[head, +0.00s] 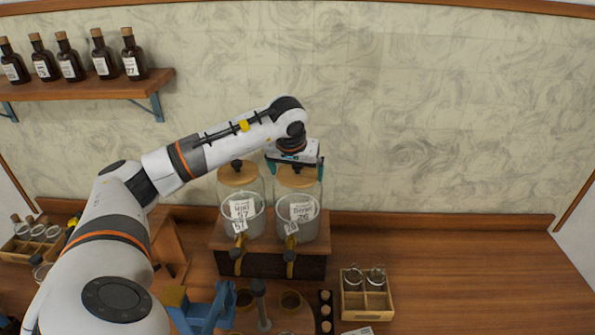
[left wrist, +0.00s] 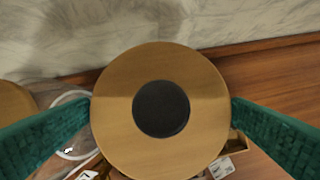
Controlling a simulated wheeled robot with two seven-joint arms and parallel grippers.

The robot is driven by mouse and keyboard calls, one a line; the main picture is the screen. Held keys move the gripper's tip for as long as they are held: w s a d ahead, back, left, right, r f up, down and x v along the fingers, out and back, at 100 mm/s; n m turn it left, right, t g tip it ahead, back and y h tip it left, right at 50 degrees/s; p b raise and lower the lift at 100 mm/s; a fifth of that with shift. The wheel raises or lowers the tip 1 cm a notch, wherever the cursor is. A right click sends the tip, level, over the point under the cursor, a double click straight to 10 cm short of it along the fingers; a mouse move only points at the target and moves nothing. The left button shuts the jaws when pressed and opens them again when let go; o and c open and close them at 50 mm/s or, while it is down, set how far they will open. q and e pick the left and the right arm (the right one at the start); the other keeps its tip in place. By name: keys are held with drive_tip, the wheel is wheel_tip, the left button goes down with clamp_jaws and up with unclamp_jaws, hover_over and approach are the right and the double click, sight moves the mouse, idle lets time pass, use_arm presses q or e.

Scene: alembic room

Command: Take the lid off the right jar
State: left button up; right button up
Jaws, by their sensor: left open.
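The right jar (head: 298,218) is clear glass with a white label and a brass tap, standing on a wooden stand. Its round wooden lid (head: 298,180) sits on top. In the left wrist view the lid (left wrist: 112,105) fills the middle, with a dark round knob (left wrist: 161,108) at its centre. My left gripper (head: 295,170) is over the right jar, pointing down. Its green fingers stand open on either side of the lid, and I cannot tell whether they touch it. My right gripper is not in view.
The left jar (head: 240,205), with its own wooden lid (head: 238,176), stands close beside on the same stand (head: 268,262). A wooden crate with glassware (head: 366,306) is at front right. A shelf (head: 90,86) holds several bottles. The counter (head: 450,260) at right is clear.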

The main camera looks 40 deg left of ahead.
use_arm(q)
drive_tip(key=c, duration=0.6)
drive_tip(key=shift+r, duration=0.1)
